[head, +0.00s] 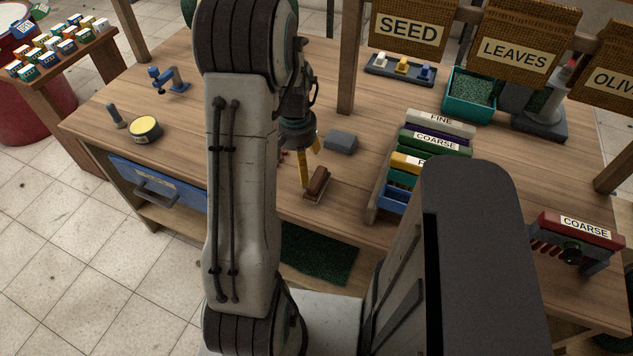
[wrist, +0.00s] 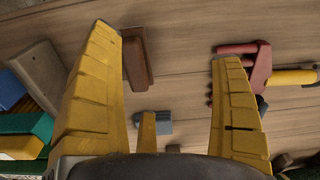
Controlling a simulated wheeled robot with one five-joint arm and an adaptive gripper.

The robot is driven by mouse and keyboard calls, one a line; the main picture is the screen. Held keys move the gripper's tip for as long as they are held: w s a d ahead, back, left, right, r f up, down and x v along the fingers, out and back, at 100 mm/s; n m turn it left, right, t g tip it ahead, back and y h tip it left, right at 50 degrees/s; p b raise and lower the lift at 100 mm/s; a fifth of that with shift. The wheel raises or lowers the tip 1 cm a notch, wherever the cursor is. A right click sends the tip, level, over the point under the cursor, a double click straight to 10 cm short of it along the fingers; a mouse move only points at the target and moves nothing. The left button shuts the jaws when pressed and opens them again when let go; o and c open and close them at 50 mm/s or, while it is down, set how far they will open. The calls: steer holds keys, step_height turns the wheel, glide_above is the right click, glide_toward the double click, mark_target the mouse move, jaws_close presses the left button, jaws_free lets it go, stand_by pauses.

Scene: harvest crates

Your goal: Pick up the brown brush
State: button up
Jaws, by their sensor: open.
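The brown brush (head: 318,182) lies on the wooden workbench near its front edge, with a paler strip along its lower side. It also shows in the wrist view (wrist: 138,56), between the two big yellow fingers, close beside the left one. My gripper (head: 309,166) points down at the bench, just left of the brush in the head view. In the wrist view my gripper (wrist: 166,46) has its fingers wide apart with nothing held. The left finger hides part of the brush's edge; I cannot tell whether they touch.
A grey block (head: 341,140) lies behind the brush. A rack of coloured labelled pieces (head: 375,195) stands to the right. In the wrist view a red tool with a yellow handle (wrist: 262,66) lies by the right finger. A yellow-topped round tin (head: 145,128) stands at left.

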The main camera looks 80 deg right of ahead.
mark_target(321, 177)
steer(key=shift+m, duration=0.8)
steer(key=s, duration=0.1)
steer(key=s+f, duration=0.1)
steer(key=s, duration=0.1)
steer(key=s+f, duration=0.1)
steer(key=s, duration=0.1)
steer(key=shift+d+f, duration=0.15)
steer(key=shift+d, duration=0.25)
steer(key=shift+s+f, duration=0.2)
steer(key=shift+f, duration=0.1)
steer(key=shift+w+d+f+p, duration=0.1)
steer(key=shift+f+p, duration=0.1)
steer(key=shift+f, duration=0.95)
steer(key=shift+s+d+f+p, duration=0.1)
steer(key=shift+f+p, duration=0.1)
steer(key=shift+f, duration=0.95)
steer(key=shift+w+d+f+p, duration=0.1)
steer(key=shift+f+p, duration=0.1)
steer(key=shift+f, duration=0.95)
steer(key=shift+a, duration=0.1)
steer(key=c, duration=1.3)
steer(key=shift+r, duration=0.1)
